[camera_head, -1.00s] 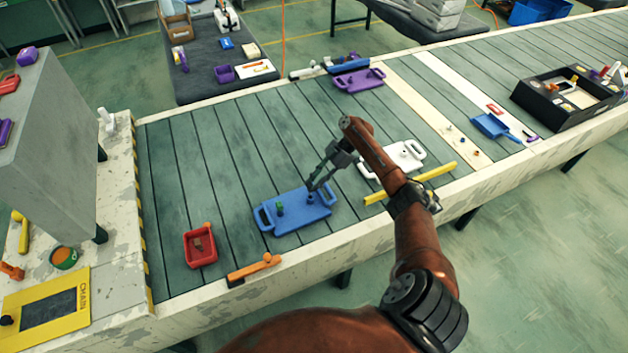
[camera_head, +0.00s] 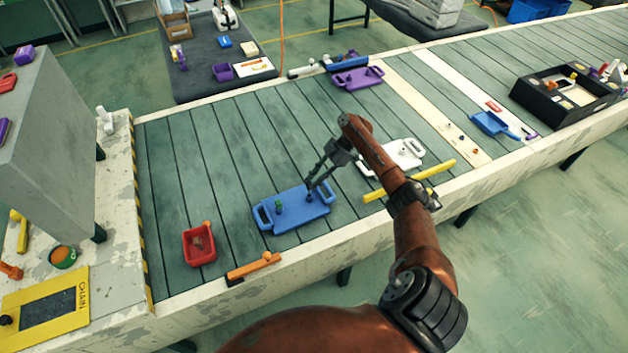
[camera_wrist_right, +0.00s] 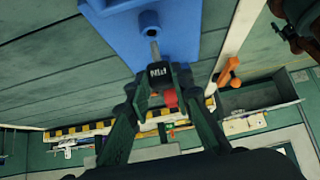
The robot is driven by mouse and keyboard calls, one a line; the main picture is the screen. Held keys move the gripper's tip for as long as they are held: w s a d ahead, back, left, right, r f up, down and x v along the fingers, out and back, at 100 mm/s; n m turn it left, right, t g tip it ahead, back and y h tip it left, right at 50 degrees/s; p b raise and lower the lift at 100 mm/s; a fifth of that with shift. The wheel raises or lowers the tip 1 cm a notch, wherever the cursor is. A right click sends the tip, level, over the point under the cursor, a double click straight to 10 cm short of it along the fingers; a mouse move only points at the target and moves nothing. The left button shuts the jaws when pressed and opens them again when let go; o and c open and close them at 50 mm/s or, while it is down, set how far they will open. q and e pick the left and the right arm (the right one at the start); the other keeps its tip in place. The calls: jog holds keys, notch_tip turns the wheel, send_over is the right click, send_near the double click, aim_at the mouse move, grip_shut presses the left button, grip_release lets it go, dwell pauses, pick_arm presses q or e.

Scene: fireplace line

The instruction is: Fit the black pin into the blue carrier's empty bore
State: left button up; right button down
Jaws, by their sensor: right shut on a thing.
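The blue carrier (camera_head: 296,222) lies on the slatted conveyor, a handle at each end. My right gripper (camera_head: 311,188) is over the carrier's right half, fingers pointing down. In the right wrist view my right gripper (camera_wrist_right: 158,77) is shut on the black pin (camera_wrist_right: 157,70), whose grey shaft (camera_wrist_right: 154,49) points at the blue carrier (camera_wrist_right: 105,32). A round blue boss with a dark hole (camera_wrist_right: 149,29) is just beyond the shaft. I cannot tell whether the tip touches. My left gripper is out of view.
A red tray (camera_head: 199,247) and an orange bar (camera_head: 254,267) lie near the carrier. A white carrier (camera_head: 405,155) and a yellow bar (camera_head: 437,171) lie to its right. A purple carrier (camera_head: 357,79) is farther back. The belt behind the blue carrier is clear.

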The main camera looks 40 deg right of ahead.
jog(key=shift+f+b, duration=1.55)
jog(key=shift+f, duration=0.6)
jog(key=c, duration=1.6)
grip_release()
jog(key=shift+v, duration=2.5)
jog(key=v, duration=1.2)
